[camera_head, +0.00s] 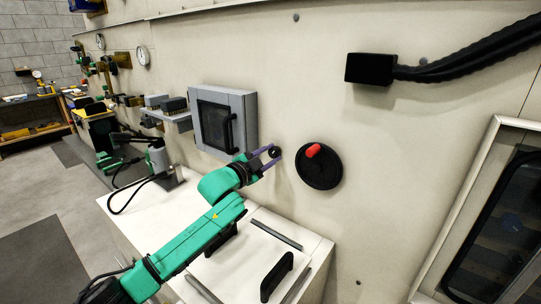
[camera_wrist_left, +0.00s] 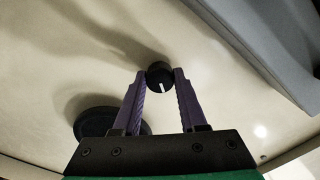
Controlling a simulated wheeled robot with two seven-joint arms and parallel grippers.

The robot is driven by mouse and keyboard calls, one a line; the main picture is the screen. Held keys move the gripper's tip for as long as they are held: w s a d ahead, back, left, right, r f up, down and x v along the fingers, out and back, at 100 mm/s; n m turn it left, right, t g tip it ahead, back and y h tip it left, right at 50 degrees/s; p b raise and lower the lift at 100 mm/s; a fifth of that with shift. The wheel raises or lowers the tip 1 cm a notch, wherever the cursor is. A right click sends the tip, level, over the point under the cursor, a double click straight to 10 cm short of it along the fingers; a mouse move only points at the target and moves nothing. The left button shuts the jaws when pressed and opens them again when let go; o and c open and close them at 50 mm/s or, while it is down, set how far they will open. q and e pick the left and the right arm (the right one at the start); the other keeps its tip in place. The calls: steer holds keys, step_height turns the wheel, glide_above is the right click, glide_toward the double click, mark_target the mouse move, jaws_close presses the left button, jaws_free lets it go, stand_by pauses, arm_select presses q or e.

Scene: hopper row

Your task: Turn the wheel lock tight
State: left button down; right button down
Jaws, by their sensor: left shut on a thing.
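A small round black knob (camera_head: 275,151), which looks like the wheel lock, is on the cream wall panel. My left gripper (camera_head: 268,155) has purple fingers and is shut on this knob. In the left wrist view the knob (camera_wrist_left: 160,75) sits between the two fingertips (camera_wrist_left: 161,80), with a short white mark pointing down the picture. Just right of it in the head view is a black round wheel (camera_head: 322,172) with a red grip (camera_head: 313,150). The wheel (camera_wrist_left: 92,118) also shows in the left wrist view, partly hidden by a finger. My right gripper is out of view.
A grey cabinet (camera_head: 250,103) with a black handle is on the wall left of the knob. A black box (camera_head: 369,69) with thick cables is above right. A white counter (camera_head: 140,215) with a black handle (camera_head: 277,276) lies below.

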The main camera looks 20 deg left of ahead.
arm_select(q)
steer(key=m, duration=0.4)
steer(key=shift+f+m+p, duration=0.1)
steer(key=shift+m+p, duration=0.2)
steer(key=shift+p, duration=0.1)
steer(key=m, duration=0.3)
steer(key=shift+m, duration=0.3)
steer(key=m, duration=0.4)
steer(key=shift+f+m, duration=0.1)
steer(key=shift+m, duration=2)
steer(key=shift+d, duration=0.1)
steer(key=shift+f, duration=0.1)
steer(key=shift+c, duration=2.3)
jaws_free()
steer(key=shift+s+r, duration=0.1)
steer(key=shift+r, duration=0.1)
